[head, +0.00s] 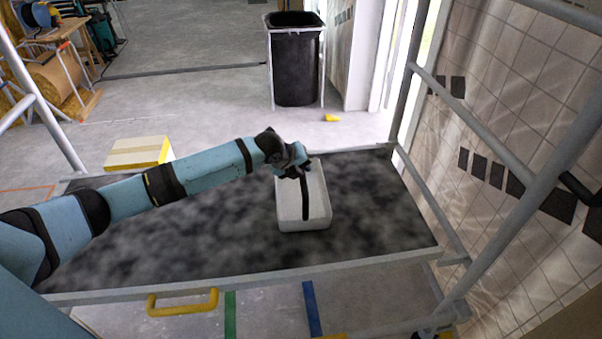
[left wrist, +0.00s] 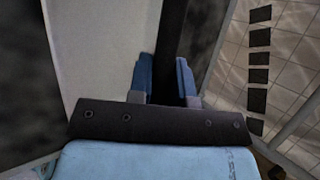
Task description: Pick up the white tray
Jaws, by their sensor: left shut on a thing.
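My left gripper (head: 303,174) reaches in from the left and is over the tray's far part. In the left wrist view its two blue fingers (left wrist: 166,82) are shut on a thin dark bar (left wrist: 171,30). In the head view the dark bar (head: 305,200) runs from the gripper towards the tray's near wall. I cannot tell whether the bar is part of the tray. My right gripper is not visible.
Grey rails (head: 250,282) frame the platform, with a yellow handle (head: 183,304) in front. A tiled wall (head: 500,100) stands close on the right. A white and yellow block (head: 137,152) and a black bin (head: 296,65) stand beyond. The platform left and right of the tray is clear.

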